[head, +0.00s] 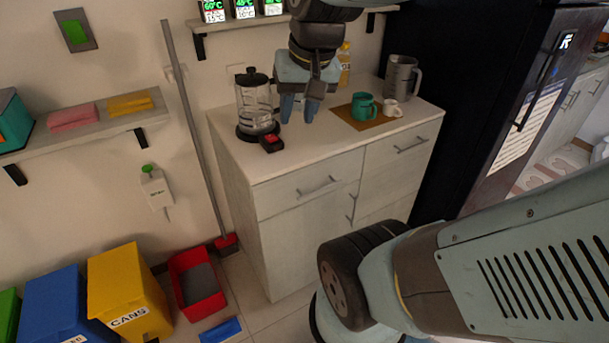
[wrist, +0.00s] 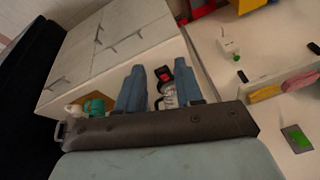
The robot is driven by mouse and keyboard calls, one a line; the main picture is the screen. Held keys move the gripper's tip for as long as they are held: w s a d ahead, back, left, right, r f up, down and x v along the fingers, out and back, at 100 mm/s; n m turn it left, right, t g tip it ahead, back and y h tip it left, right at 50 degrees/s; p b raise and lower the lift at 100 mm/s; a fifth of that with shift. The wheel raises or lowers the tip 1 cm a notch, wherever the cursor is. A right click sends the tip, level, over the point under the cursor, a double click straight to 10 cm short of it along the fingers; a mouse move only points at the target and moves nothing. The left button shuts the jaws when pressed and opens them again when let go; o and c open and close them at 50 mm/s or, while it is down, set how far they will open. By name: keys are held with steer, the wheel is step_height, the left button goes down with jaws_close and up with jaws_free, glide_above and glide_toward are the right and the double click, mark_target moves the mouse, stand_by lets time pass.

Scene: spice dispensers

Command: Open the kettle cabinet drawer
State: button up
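The light wooden cabinet (head: 295,240) stands against the wall, and its front also shows in the wrist view (wrist: 130,30). Its left drawer (head: 300,190), below the kettle, is shut and has a bar handle (head: 318,187). A glass kettle (head: 256,105) with a black lid stands on the left of the cabinet top, and it shows between the fingers in the wrist view (wrist: 169,91). My gripper (head: 299,108) hangs above the cabinet top, right of the kettle in the head view. Its fingers (wrist: 159,90) are apart and touch no handle.
A green mug (head: 363,106) and a white cup (head: 391,107) stand on a brown mat, with a grey pitcher (head: 402,77) behind. A black fridge (head: 480,90) flanks the cabinet's right. A red dustpan (head: 197,283) and a yellow bin (head: 128,290) stand on the left floor.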

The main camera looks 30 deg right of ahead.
steer(key=w+d+f+m+g+y, duration=0.4)
steer(key=w+d+f+m+g, duration=0.15)
steer(key=f+m, duration=0.35)
steer(key=m+t+y, duration=0.6)
steer(key=m+y, duration=0.5)
steer(key=m, duration=0.8)
glide_above(322, 188)
steer(key=s+d, duration=0.3)
steer(key=s, duration=0.2)
step_height(322, 188, down, 20)
steer(key=s+d+f+m+t, duration=0.2)
steer(key=d+f+m+t, duration=0.2)
steer(key=f+m, duration=0.2)
steer(key=s+d+f+m+t, duration=0.2)
steer(key=d+f+m+t, duration=0.1)
steer(key=f+m+t, duration=0.25)
steer(key=shift+m+g+h, duration=0.3)
steer(key=shift+m+h, duration=0.05)
steer(key=shift+h, duration=0.05)
steer(key=x, duration=1.3)
steer(key=shift+w+a+f, duration=0.2)
steer(key=shift+w+f, duration=0.1)
steer(key=shift+f, duration=0.05)
jaws_close()
steer(key=shift+f, duration=0.1)
